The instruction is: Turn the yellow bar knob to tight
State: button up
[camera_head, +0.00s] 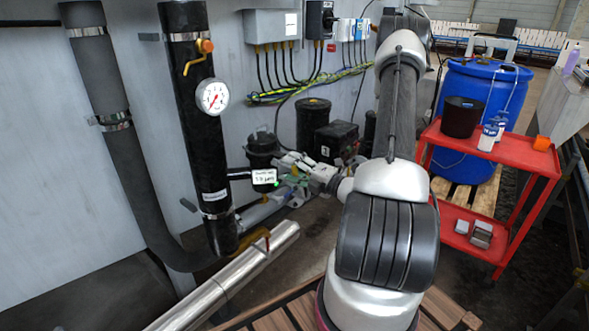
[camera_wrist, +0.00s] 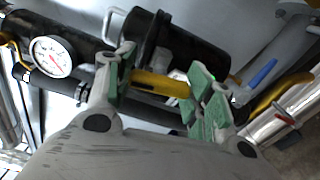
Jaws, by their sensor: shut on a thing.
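The yellow bar knob (camera_wrist: 160,84) shows in the wrist view, lying crosswise between my two green-padded fingertips. My gripper (camera_wrist: 163,82) is shut on it, with one finger at each end of the bar. A black cylindrical housing (camera_wrist: 187,48) lies just behind the bar. In the head view my gripper (camera_head: 287,167) reaches in at the pipework, right of the black vertical pipe (camera_head: 192,120). The knob cannot be made out there. No tight mark can be read.
A round pressure gauge (camera_head: 212,97) and a small white display (camera_head: 264,177) sit by the black pipe. A yellow lever (camera_head: 198,62) is above the gauge. A silver pipe (camera_head: 232,276) runs below. A red cart (camera_head: 490,150) stands to the right.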

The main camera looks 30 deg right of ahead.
jog(key=shift+f, duration=0.1)
jog(key=o, duration=1)
jog(key=shift+o, duration=0.2)
jog(key=v, duration=1.2)
